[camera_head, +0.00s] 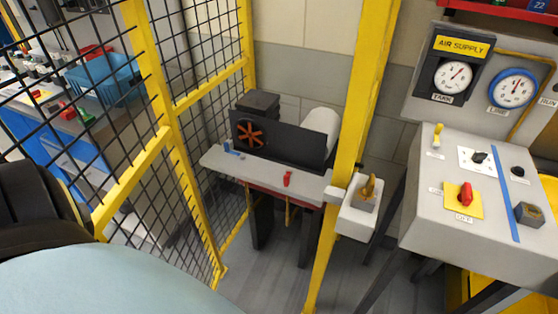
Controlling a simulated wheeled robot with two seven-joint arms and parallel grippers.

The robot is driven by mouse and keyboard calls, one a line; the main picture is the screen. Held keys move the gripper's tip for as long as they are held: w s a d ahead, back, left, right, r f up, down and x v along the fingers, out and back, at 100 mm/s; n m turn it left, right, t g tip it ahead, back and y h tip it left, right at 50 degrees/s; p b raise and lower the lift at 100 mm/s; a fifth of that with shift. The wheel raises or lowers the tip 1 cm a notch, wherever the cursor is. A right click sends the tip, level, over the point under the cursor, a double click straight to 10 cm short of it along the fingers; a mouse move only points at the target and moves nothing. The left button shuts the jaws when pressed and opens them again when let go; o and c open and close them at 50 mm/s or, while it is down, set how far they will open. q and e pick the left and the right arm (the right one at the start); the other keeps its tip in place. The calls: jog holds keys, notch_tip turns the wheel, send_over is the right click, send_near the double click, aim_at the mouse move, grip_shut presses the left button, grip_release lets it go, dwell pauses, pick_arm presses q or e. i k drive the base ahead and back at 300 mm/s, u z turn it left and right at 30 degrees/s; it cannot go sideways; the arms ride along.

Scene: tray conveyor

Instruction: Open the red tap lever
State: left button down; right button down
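A small red lever (288,178) stands up on the grey bench top behind the yellow fence post; it looks like the tap lever, but is too small to read its position. A separate red rotary handle (466,194) sits on a yellow plate on the sloped grey control panel at the right. No gripper fingers show in the head view, so neither gripper can be placed relative to the lever.
A yellow post (352,130) with a grey switch box (361,219) stands right of the bench (262,173). Yellow-framed mesh fencing (148,110) fills the left. The control panel (425,205) and gauge board are at right. A dark compressor with an orange fan (249,133) stands behind the bench.

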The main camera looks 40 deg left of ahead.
aim_at(288, 171)
jog(key=z, duration=0.25)
jog(key=k, duration=0.2)
jog(key=u, duration=0.95)
